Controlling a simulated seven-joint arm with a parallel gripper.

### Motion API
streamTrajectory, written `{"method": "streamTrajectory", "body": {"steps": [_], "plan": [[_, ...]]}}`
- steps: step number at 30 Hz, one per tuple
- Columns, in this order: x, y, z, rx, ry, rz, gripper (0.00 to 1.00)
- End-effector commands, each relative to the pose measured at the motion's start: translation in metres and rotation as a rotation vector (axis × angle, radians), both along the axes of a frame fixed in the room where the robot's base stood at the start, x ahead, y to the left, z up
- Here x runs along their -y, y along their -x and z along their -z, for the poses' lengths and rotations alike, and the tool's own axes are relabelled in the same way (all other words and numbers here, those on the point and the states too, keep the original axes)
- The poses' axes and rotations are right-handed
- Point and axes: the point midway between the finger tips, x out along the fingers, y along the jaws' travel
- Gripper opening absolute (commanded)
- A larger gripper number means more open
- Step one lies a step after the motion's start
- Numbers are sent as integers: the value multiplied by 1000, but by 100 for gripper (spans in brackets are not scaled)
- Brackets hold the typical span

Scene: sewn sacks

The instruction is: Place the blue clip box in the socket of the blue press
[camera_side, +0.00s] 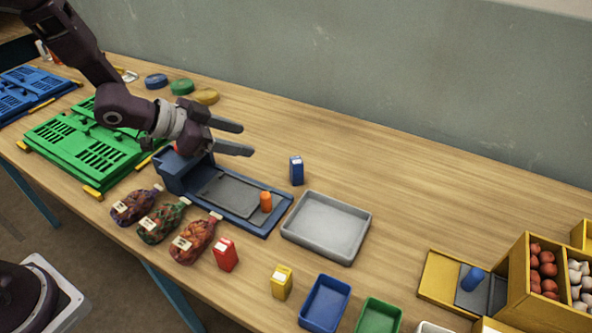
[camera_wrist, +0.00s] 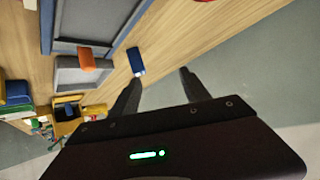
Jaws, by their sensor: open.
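The blue clip box (camera_side: 296,171) stands upright on the table, behind the grey tray and to the right of the blue press (camera_side: 277,222). It has a white label near its top. The box also shows in the wrist view (camera_wrist: 136,62), just ahead of the left fingertip. My gripper (camera_side: 248,139) is open and empty, above the table behind the press and to the left of the box, apart from it. The press has a long blue bed with a grey plate (camera_side: 229,192), an orange knob (camera_side: 265,202) and a taller block at its left end. I cannot make out its socket; my gripper partly covers that end.
A grey tray (camera_side: 325,228) stands right of the press. Red (camera_side: 225,254) and yellow (camera_side: 281,282) boxes stand in front, near several filled bags. A green slotted panel (camera_side: 95,150) lies at left, yellow bins (camera_side: 540,275) at right. The back table is mostly clear.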

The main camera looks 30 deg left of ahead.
Motion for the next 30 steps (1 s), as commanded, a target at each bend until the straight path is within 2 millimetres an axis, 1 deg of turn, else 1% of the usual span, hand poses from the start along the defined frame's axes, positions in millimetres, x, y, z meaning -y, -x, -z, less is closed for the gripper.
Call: {"method": "streamTrajectory", "body": {"steps": [1, 3, 6, 8, 12, 17, 24, 27, 30], "plan": [[11, 3, 17, -8, 65, 52, 55], [23, 8, 27, -4, 138, 108, 55], [34, 9, 34, 1, 189, 143, 55], [42, 4, 39, 0, 194, 152, 55], [63, -16, 54, 1, 192, 151, 55], [75, -31, 64, 3, 192, 148, 55], [102, -60, 81, 1, 191, 148, 55], [107, -66, 85, 2, 190, 146, 55], [107, -67, 85, 3, 191, 145, 55]]}}
